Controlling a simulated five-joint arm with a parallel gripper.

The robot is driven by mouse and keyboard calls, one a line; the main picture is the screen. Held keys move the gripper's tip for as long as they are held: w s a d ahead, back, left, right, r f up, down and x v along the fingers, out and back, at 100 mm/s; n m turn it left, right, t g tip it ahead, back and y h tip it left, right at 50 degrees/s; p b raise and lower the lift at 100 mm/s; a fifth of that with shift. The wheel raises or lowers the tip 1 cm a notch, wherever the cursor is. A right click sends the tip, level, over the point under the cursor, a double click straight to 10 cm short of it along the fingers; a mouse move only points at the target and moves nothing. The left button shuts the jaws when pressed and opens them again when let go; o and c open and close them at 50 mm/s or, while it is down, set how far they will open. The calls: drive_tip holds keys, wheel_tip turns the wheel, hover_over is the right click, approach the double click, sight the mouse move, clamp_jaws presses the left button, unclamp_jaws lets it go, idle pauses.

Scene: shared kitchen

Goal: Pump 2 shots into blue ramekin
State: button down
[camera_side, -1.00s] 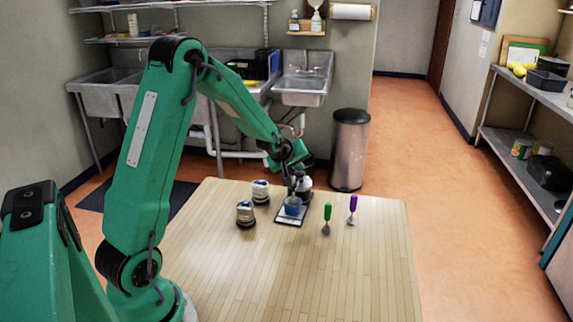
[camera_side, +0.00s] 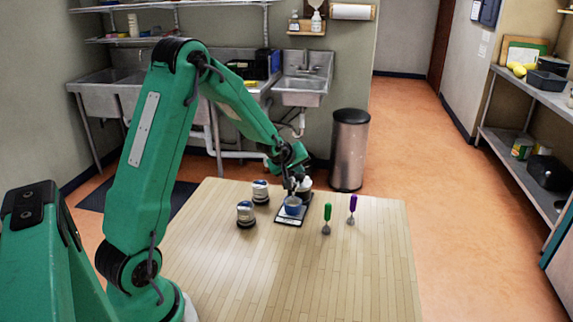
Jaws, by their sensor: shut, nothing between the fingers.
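The blue ramekin (camera_side: 293,207) stands on a dark flat scale-like plate (camera_side: 286,222) near the far side of the wooden table. A pale pump bottle (camera_side: 306,184) stands just behind it, partly hidden by my gripper. My gripper (camera_side: 291,190) points down at the bottle's top, just above and behind the ramekin. Its fingers are shut with nothing between them. The bottle's pump head is too small and covered to make out. The inside of the ramekin is too small to judge.
Two pale jars with dark tops, one nearer (camera_side: 245,214) and one farther (camera_side: 260,192), stand left of the plate. A green-handled tool (camera_side: 327,216) and a purple-handled tool (camera_side: 352,207) are to the right. The table's front (camera_side: 330,275) is clear. A steel bin (camera_side: 349,150) stands behind the table.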

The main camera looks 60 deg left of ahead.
sight(298, 176)
idle(0.4)
drive_tip(key=shift+r, duration=1.55)
drive_tip(key=shift+r, duration=0.1)
wheel_tip(298, 176, up, 6)
drive_tip(key=shift+f, duration=0.1)
idle(0.7)
drive_tip(key=s+d+r+m+g+h, duration=0.1)
drive_tip(key=s+d+r+m, duration=0.3)
drive_tip(key=s+d, duration=0.3)
drive_tip(key=s+d+r+m+h, duration=0.1)
drive_tip(key=s+d+r+m, duration=0.2)
drive_tip(key=s+d, duration=0.35)
drive_tip(key=s+d+m+g+h, duration=0.1)
drive_tip(key=s+d+m, duration=0.6)
drive_tip(key=s, duration=0.8)
drive_tip(key=d, duration=0.3)
drive_tip(key=shift+f+g+h, duration=0.4)
